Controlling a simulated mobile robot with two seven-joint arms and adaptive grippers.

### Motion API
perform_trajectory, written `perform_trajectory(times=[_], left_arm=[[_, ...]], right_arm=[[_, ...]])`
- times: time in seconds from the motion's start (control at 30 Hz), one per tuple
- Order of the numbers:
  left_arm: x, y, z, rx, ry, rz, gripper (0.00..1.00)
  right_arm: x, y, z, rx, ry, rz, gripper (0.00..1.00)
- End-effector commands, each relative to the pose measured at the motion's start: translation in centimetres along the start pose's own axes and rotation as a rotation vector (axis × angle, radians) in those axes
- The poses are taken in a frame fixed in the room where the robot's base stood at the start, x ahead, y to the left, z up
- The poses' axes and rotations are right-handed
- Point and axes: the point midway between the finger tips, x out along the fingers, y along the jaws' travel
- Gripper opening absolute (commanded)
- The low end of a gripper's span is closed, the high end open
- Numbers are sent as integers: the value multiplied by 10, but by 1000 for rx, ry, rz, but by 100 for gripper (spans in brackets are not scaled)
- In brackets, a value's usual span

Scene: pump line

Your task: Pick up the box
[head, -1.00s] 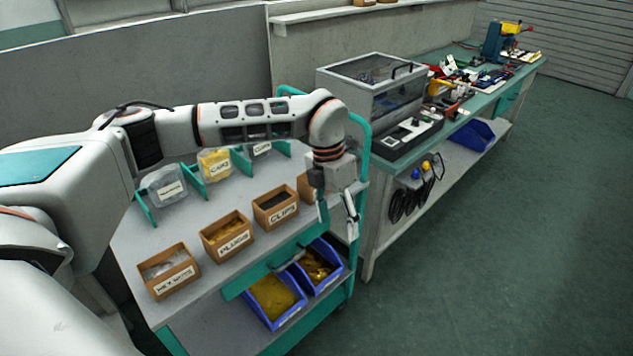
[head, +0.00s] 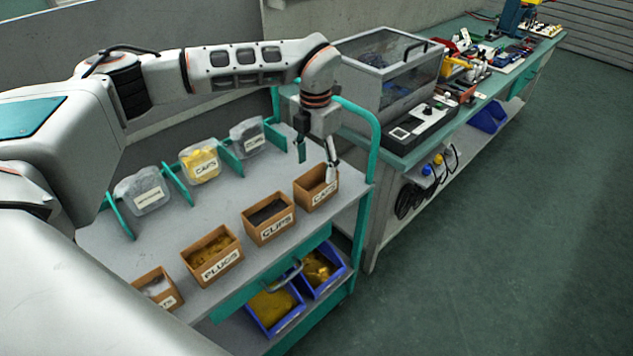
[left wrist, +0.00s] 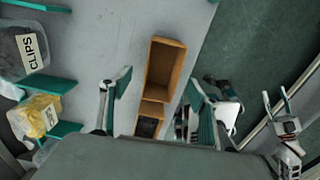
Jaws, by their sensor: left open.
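Several small open brown boxes stand in a row on the cart's grey top. The end box (head: 316,187), whose label seems to read CAPS, is at the right end. My left gripper (head: 317,161) is open above this box, with one finger reaching down in front of it in the head view. In the left wrist view, the open fingers (left wrist: 160,88) stand apart on either side of the box (left wrist: 164,68), which looks empty inside. I cannot tell whether a finger touches it. My right gripper is not in the head view.
Nearer boxes are labelled CLIPS (head: 268,219) and PLUGS (head: 212,253). Clear bins, including a yellow-filled CAPS bin (head: 200,164), stand behind between teal dividers. A teal rail (head: 373,160) edges the cart's right end, beside the workbench (head: 415,155). Blue bins (head: 321,270) sit below.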

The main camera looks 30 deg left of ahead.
Motion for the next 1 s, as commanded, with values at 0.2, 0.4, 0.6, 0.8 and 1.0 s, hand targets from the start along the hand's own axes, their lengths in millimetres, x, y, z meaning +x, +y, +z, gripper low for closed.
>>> perform_trajectory(times=[0.2, 0.4, 0.6, 0.8, 1.0], left_arm=[[24, -2, 1, 0, 3, 0, 61], [52, -4, 2, -1, 2, -1, 61], [62, -4, 3, -1, -1, 0, 61], [62, -4, 3, 0, -1, 0, 53], [62, -4, 3, 0, 0, 0, 26]], right_arm=[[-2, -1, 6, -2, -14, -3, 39], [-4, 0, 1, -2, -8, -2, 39], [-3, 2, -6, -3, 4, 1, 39], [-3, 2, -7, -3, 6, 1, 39], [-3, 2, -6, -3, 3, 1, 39]])
